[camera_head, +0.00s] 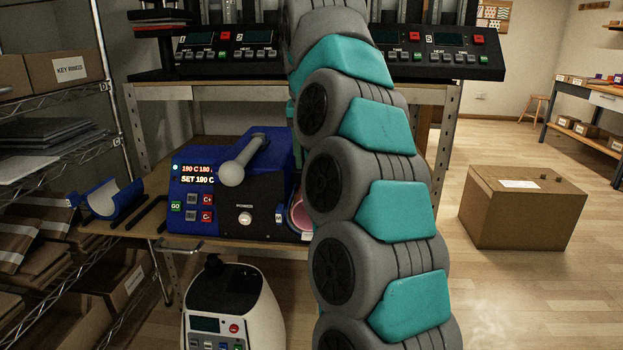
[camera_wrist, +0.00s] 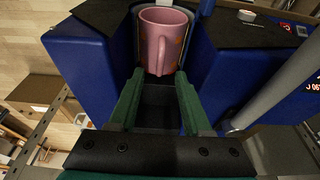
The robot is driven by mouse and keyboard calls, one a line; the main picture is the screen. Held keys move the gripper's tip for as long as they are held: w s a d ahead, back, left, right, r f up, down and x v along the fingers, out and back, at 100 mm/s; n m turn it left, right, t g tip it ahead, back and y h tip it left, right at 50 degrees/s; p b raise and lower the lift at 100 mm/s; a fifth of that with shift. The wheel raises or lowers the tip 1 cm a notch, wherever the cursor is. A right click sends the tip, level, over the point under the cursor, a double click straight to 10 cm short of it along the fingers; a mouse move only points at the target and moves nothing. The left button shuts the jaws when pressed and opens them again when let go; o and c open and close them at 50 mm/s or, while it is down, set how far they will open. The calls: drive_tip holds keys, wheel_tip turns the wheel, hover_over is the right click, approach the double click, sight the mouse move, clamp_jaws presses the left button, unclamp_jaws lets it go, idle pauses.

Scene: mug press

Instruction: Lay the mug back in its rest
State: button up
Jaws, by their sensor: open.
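The pink mug (camera_wrist: 166,30) with an orange pattern sits in the curved recess of the blue mug press (camera_wrist: 92,62), its handle facing my gripper. In the head view, a pink sliver of the mug (camera_head: 300,213) shows at the right end of the press (camera_head: 225,190), mostly behind my arm. My gripper (camera_wrist: 159,78) is open, its green fingers pointing at the mug, with the handle ahead between them. I see no grip on the mug. A blue half-round cradle with a pale lining (camera_head: 115,203), which looks like the rest, lies empty left of the press.
The press's grey lever (camera_head: 243,160) is near my gripper on the right in the wrist view. Its display reads SET 190 C. A white machine (camera_head: 233,310) stands below the table's front. A cardboard box (camera_head: 522,208) is on the floor at right. Shelving is at left.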

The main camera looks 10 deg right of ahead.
drive_tip(key=b+x, duration=0.2)
drive_tip(key=x, duration=0.1)
drive_tip(key=shift+a+f, duration=0.1)
drive_tip(key=shift+x, duration=1.05)
clamp_jaws()
drive_tip(key=shift+r, duration=0.2)
idle(0.8)
drive_tip(key=s+a+b, duration=0.4)
drive_tip(key=s+b, duration=0.3)
drive_tip(key=s, duration=0.5)
drive_tip(key=shift+s, duration=0.35)
idle(1.9)
